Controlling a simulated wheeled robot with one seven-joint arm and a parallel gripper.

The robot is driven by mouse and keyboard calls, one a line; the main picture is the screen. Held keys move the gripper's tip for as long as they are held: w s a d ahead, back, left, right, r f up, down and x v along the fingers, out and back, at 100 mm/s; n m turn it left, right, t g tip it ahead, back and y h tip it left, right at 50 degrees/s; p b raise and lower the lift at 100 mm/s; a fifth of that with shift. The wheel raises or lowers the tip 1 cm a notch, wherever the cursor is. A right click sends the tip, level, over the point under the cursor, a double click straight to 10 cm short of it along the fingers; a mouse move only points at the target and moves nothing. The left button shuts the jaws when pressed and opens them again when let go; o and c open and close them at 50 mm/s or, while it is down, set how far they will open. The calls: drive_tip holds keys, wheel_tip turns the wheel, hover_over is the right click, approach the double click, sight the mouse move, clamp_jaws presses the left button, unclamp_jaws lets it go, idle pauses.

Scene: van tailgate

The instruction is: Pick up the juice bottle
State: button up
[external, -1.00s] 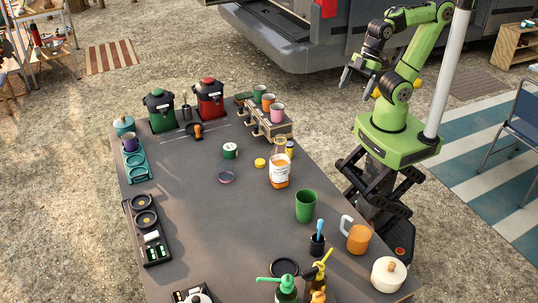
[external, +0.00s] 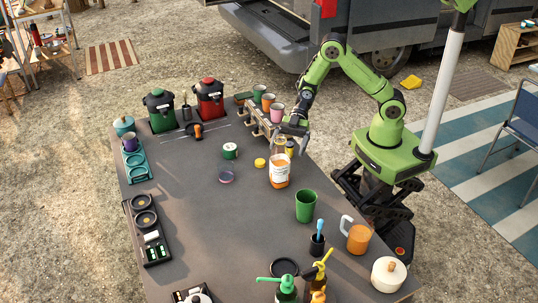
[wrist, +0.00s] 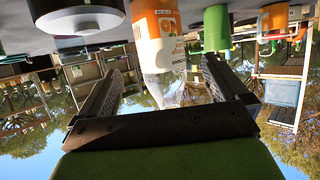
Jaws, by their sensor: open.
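The juice bottle (external: 279,174) stands upright on the dark table, with a clear neck and an orange and white label. My gripper (external: 291,132) is just above and behind the bottle's top in the external view. In the wrist view, which is upside down, my gripper (wrist: 164,56) has its two fingers wide apart and empty. The bottle (wrist: 165,40) shows between and beyond the fingers, its clear neck nearest to me. I cannot tell whether the neck is between the fingertips.
A yellow disc (external: 260,162) and a round tin (external: 230,151) lie left. A green cup (external: 305,206) and orange pitcher (external: 357,236) stand nearer.

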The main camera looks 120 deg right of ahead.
sight(277, 175)
drive_tip(key=x, duration=0.9)
drive_tip(key=shift+a+f, duration=0.1)
drive_tip(key=c, duration=1.2)
drive_tip(key=shift+c, duration=0.2)
